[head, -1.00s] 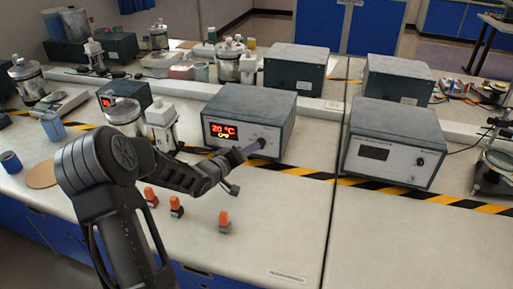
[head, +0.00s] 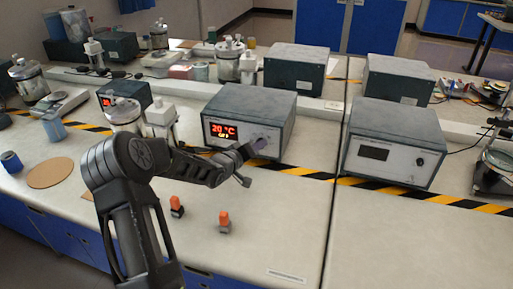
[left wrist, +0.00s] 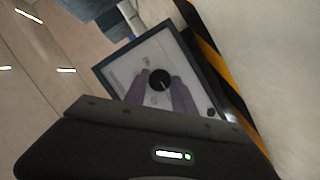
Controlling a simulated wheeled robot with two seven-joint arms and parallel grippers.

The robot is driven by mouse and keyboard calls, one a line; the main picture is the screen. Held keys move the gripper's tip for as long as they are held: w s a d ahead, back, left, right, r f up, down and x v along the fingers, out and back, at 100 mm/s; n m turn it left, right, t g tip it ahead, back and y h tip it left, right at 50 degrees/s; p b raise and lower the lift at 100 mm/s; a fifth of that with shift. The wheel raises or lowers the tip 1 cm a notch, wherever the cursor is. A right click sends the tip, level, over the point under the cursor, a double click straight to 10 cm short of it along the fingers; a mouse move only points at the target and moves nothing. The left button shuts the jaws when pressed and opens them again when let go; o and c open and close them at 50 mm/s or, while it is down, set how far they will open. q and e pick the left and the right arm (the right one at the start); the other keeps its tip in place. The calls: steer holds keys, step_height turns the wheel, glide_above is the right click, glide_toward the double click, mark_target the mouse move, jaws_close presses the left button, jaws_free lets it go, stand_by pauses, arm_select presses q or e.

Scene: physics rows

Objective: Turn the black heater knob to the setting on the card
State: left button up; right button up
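The heater is a grey box (head: 250,104) with a lit display (head: 222,131) reading 20 °C and a smaller yellow line below. Its black knob (left wrist: 160,80) shows in the left wrist view on the pale front panel, with a light mark on it. My left gripper (head: 261,144) is in front of the panel's right part and hides the knob in the head view. In the left wrist view its two purplish fingers (left wrist: 160,90) are apart, one on each side of the knob, with no clear contact. No readable setting card shows. My right gripper is out of view.
A second grey box (head: 396,140) with a dark display stands to the right. Orange-topped small items (head: 224,221) stand on the bench in front. A white dispenser bottle (head: 162,125) is left of the heater. The front right bench is clear.

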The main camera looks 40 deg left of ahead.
arm_select(q)
jaws_close()
steer(key=shift+w+d+f+m+g+y+b, duration=0.15)
steer(key=shift+m+y+b, duration=0.35)
steer(key=shift+m+y, duration=2.05)
steer(key=shift+d+m+g+y+b, duration=0.4)
steer(key=shift+m+y, duration=0.65)
steer(key=shift+m, duration=3)
steer(key=shift+w+d+f+m+g+y+b, duration=0.1)
steer(key=shift+m+y+b, duration=0.5)
steer(key=shift+m+y, duration=1.95)
steer(key=shift+m+h, duration=0.65)
steer(key=shift+m, duration=0.2)
